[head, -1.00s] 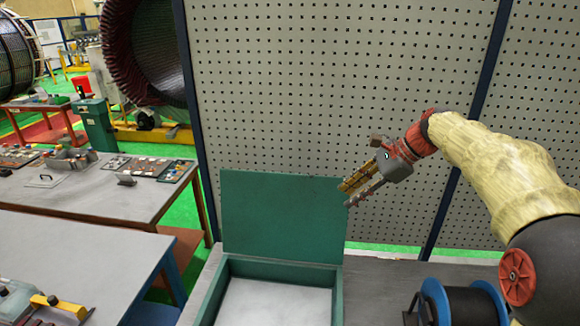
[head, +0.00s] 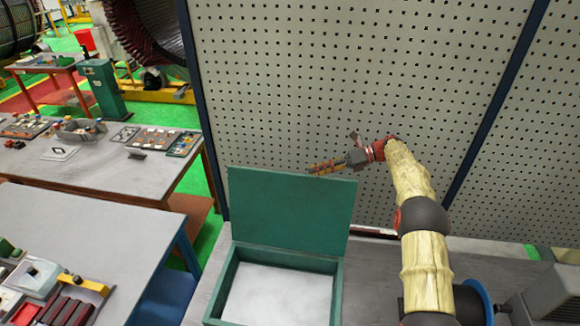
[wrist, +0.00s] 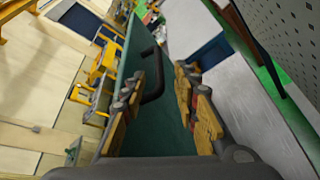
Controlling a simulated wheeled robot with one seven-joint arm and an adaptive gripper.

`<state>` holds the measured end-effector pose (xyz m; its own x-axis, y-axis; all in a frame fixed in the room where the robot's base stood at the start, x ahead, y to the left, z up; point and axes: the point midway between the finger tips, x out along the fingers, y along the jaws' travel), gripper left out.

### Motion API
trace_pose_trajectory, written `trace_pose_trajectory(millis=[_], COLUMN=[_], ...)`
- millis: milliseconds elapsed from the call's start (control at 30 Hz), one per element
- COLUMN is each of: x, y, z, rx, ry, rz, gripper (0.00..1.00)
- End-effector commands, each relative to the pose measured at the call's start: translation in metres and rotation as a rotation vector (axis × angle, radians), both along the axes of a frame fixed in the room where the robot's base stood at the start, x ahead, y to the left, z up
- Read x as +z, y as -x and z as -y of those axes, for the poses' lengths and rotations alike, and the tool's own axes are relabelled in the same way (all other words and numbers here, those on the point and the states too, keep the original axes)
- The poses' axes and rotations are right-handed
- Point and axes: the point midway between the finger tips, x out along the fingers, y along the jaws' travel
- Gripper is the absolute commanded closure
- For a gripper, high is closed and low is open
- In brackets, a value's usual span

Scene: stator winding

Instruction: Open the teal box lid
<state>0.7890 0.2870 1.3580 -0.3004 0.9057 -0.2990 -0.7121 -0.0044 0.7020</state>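The teal box (head: 338,296) sits on the grey workbench. Its lid (head: 290,215) stands raised at the back, roughly upright, and the pale interior floor shows. My gripper (head: 313,169) is at the lid's top edge, right of its middle, with the fingers pointing left. In the wrist view, the gripper (wrist: 160,82) has its fingers spread apart. The teal lid face (wrist: 145,130) with a black handle (wrist: 153,75) shows beyond and between them. I see nothing held. I cannot tell whether a finger touches the lid.
A perforated panel (head: 330,80) stands close behind the box. A spool with blue flanges (head: 478,295) is to the right, partly behind my arm. Grey tables (head: 90,245) with trays and parts stand to the left.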

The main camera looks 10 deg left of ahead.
Motion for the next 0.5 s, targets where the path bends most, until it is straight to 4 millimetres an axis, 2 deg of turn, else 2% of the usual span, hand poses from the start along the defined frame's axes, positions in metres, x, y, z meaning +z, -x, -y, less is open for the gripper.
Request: trace_pose_trajectory(millis=[267,500], x=[-0.011,-0.017], y=[0.007,0.018], z=[-0.012,-0.042], rx=[0.009,0.009], ry=[-0.026,-0.025], rz=[-0.077,-0.078], gripper=[0.7,0.7])
